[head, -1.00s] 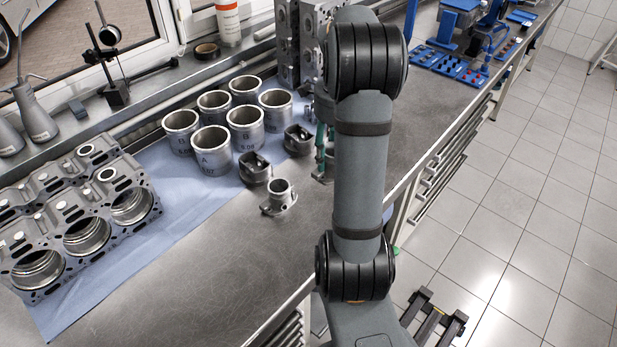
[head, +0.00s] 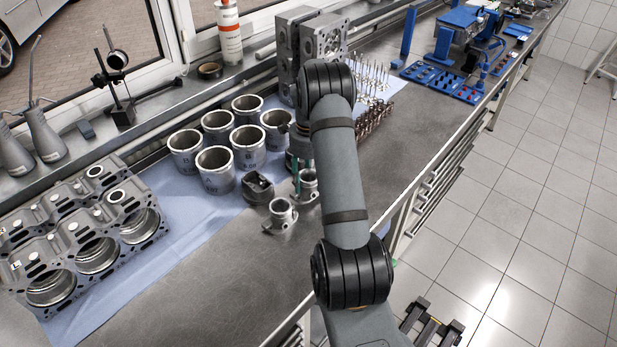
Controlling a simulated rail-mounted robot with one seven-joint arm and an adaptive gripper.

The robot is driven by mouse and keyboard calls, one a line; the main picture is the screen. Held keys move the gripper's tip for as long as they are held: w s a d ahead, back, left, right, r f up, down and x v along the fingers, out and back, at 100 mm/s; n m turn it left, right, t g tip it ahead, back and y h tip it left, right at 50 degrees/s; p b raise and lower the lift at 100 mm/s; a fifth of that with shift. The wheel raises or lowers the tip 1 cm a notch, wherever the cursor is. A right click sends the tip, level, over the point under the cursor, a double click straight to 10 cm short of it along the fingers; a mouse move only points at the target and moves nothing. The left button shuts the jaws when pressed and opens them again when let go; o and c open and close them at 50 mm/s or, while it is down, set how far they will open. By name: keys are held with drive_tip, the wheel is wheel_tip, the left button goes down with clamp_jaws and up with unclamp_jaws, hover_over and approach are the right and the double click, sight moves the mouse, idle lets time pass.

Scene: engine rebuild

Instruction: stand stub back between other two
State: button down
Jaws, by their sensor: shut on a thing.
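One small metal stub (head: 281,215), a short open tube on a flange, stands on the bare bench in front of a dark piston (head: 258,188). A second stub (head: 309,184) is just behind and to the right of it, at my gripper's fingertips (head: 299,170). My gripper is shut on this second stub, which looks about upright. Its lower end is close to the bench; I cannot tell whether it touches. No third stub shows; the area behind my gripper and forearm is hidden.
Several cylinder liners (head: 215,170) stand on a blue cloth (head: 178,207) left of my gripper. An engine block (head: 85,235) lies at the left. The front bench is clear.

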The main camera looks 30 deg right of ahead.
drive_tip(key=shift+f, duration=0.15)
drive_tip(key=shift+f+b, duration=0.55)
drive_tip(key=shift+b, duration=0.1)
drive_tip(key=shift+f, duration=0.1)
drive_tip(key=c, duration=1)
unclamp_jaws()
drive_tip(key=shift+o, duration=0.4)
wheel_tip(320, 180, up, 13)
